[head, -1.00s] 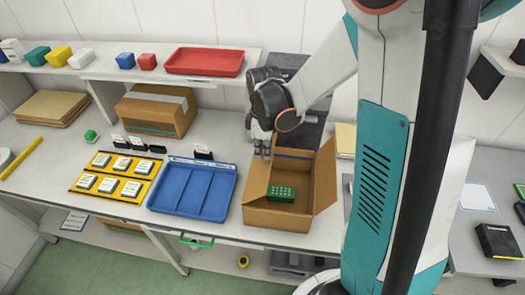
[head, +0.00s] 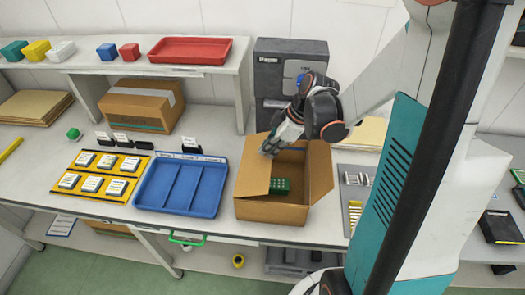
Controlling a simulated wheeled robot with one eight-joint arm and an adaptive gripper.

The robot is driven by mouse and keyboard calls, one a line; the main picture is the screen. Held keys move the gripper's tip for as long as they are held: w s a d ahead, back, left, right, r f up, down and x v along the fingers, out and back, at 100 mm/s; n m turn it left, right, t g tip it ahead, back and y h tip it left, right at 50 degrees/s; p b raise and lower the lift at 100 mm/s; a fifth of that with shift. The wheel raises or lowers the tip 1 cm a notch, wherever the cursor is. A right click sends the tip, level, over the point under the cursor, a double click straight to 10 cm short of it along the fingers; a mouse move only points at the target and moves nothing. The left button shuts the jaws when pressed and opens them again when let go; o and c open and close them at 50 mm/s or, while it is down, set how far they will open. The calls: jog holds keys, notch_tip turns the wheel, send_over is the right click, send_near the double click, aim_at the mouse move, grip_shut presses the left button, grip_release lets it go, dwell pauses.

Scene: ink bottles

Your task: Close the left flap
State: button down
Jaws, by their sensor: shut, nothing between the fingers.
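An open cardboard box (head: 272,211) stands on the table with a green studded block (head: 280,186) inside. Its left flap (head: 253,168) stands up along the left side, leaning somewhat over the opening. Its right flap (head: 320,171) is also raised. My gripper (head: 268,152) is shut and empty, at the upper part of the left flap near its far end. I cannot tell whether the fingertips touch the flap. The box's far inner corner is partly hidden behind my gripper.
A blue divided tray (head: 181,187) stands close to the left of the box. A yellow rack (head: 80,193) with several labelled bottles is farther left. A dark grey cabinet (head: 275,75) rises behind my gripper. A grey tray (head: 354,196) lies right of the box.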

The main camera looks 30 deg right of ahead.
jog(key=shift+s+d+f+t+y+b, duration=0.15)
jog(key=shift+d+f+t+y+b, duration=0.2)
jog(key=shift+f, duration=0.35)
jog(key=shift+s+d+f+b, duration=0.2)
jog(key=shift+d+f+b, duration=0.05)
jog(key=shift+f+b, duration=0.35)
jog(key=shift+s+d+f+b, duration=0.2)
jog(key=shift+f+b, duration=0.25)
jog(key=shift+b, duration=0.15)
jog(key=shift+w+a, duration=0.1)
jog(key=shift+w+a+r, duration=0.35)
jog(key=shift+a, duration=0.2)
